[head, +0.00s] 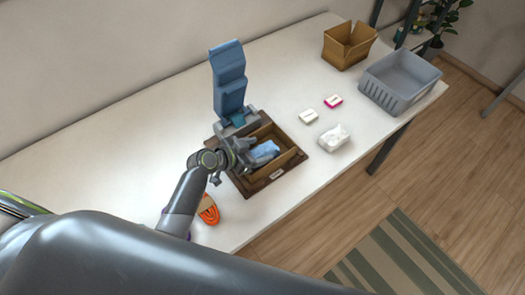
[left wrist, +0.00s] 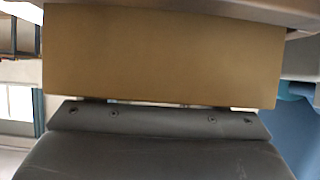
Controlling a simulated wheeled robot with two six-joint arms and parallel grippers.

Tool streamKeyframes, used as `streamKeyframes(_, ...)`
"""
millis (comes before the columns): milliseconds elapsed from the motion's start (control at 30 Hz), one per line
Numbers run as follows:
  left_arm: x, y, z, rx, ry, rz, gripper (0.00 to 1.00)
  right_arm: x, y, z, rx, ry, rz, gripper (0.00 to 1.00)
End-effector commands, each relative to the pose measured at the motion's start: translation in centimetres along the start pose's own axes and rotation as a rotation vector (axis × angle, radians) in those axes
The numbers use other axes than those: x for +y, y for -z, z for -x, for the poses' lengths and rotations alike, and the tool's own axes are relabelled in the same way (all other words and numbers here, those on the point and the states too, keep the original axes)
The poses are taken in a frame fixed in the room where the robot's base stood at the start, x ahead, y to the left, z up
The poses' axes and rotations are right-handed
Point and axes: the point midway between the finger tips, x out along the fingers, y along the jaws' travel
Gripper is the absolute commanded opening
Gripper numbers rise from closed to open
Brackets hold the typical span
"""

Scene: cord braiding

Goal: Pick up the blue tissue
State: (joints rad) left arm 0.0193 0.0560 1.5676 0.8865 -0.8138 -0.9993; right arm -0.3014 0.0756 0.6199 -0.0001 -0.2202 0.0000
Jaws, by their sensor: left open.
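The blue tissue (head: 265,151) lies crumpled inside a brown wooden box (head: 275,176) in the head view. My left gripper (head: 246,151) is open at the left side of the box, close to the tissue's left end. I cannot tell whether it touches the tissue. In the left wrist view a flat tan panel (left wrist: 160,55) fills most of the picture, and the tissue cannot be made out with certainty. My right gripper is not in view.
A tall blue object (head: 229,78) stands behind the box. An orange patterned item (head: 208,209) lies near the front edge. A white crumpled item (head: 335,138), two small bars, a cardboard box (head: 348,45) and a grey basket (head: 397,88) are to the right. The table's left part is clear.

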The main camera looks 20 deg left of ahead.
Motion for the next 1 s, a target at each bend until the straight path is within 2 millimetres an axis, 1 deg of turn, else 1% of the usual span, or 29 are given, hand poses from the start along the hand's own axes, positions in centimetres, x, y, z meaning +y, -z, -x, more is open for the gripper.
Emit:
streamKeyframes(133, 0.0, 0.0, 0.0, 0.0, 0.0, 0.0, 0.66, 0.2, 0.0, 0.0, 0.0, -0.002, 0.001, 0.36)
streamKeyframes(167, 0.0, 0.0, 0.0, 0.0, 0.0, 0.0, 0.65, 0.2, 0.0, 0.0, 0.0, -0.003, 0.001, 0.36)
streamKeyframes(400, 0.0, 0.0, 0.0, 0.0, 0.0, 0.0, 0.33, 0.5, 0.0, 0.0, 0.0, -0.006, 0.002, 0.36)
streamKeyframes(433, 0.0, 0.0, 0.0, 0.0, 0.0, 0.0, 0.31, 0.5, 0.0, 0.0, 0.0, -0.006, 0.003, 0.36)
streamKeyframes(767, 0.0, 0.2, 0.2, 0.0, 0.0, -0.001, 0.31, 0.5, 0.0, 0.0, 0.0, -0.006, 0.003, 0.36)
streamKeyframes(867, -0.1, 1.1, 0.6, 0.003, 0.001, -0.003, 0.31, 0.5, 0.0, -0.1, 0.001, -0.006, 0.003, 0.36)
streamKeyframes(1000, -0.1, 3.0, 1.6, 0.003, 0.001, -0.006, 0.31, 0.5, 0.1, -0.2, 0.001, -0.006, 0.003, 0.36)
